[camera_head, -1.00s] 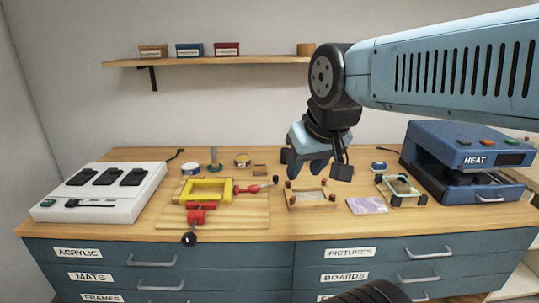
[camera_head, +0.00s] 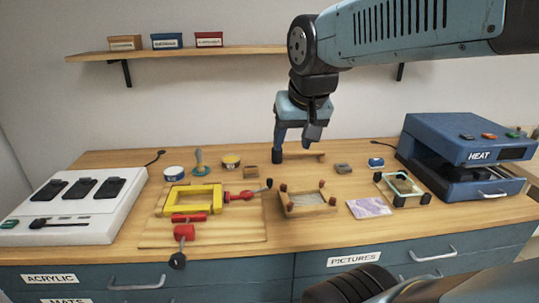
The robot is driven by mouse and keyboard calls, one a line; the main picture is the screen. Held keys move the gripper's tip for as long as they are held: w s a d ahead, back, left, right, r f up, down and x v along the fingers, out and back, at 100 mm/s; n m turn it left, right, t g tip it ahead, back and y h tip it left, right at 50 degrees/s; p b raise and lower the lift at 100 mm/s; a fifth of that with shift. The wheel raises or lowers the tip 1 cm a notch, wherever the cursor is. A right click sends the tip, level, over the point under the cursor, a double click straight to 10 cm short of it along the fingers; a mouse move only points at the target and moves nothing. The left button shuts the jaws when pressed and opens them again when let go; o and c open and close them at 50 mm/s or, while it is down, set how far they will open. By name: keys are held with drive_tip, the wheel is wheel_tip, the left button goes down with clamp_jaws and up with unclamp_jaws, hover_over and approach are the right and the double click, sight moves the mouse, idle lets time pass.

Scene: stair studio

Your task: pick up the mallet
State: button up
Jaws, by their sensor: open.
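The mallet lies near the back of the wooden bench, with its light wooden handle (camera_head: 305,155) pointing right. A dark block at the handle's left end looks like its head (camera_head: 277,157). My gripper (camera_head: 296,141) is open and empty, pointing down over the mallet. Its left finger overlaps the head in the picture and its right finger is in front of the handle. I cannot tell the exact height of the fingertips above the handle or whether they touch it.
A yellow frame clamp with red parts (camera_head: 180,195) lies on a board at the left. A wooden tray frame (camera_head: 308,208) stands in front of the mallet. A blue heat press (camera_head: 465,150) is at right, a white switch box (camera_head: 75,215) at left. A shelf (camera_head: 180,53) hangs behind.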

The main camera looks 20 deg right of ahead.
drive_tip(key=w+d+m+g+h, duration=0.1)
drive_tip(key=w+d+m, duration=0.15)
drive_tip(key=w, duration=0.35)
drive_tip(key=w+d+m, duration=0.1)
drive_tip(key=w+m, duration=0.2)
drive_tip(key=w, duration=0.4)
drive_tip(key=m+g+h, duration=0.3)
drive_tip(key=m+h, duration=0.1)
drive_tip(key=m, duration=1)
hover_over(291, 153)
drive_tip(key=a, duration=0.6)
wheel_tip(291, 153, down, 16)
drive_tip(key=x, duration=0.5)
drive_tip(key=s+x, duration=0.1)
drive_tip(key=x, duration=0.2)
drive_tip(key=shift+w+f, duration=0.15)
drive_tip(key=shift+f, duration=0.2)
drive_tip(key=x, duration=0.4)
drive_tip(key=shift+d, duration=0.35)
drive_tip(key=shift+d+f, duration=0.15)
drive_tip(key=shift+f, duration=0.35)
clamp_jaws()
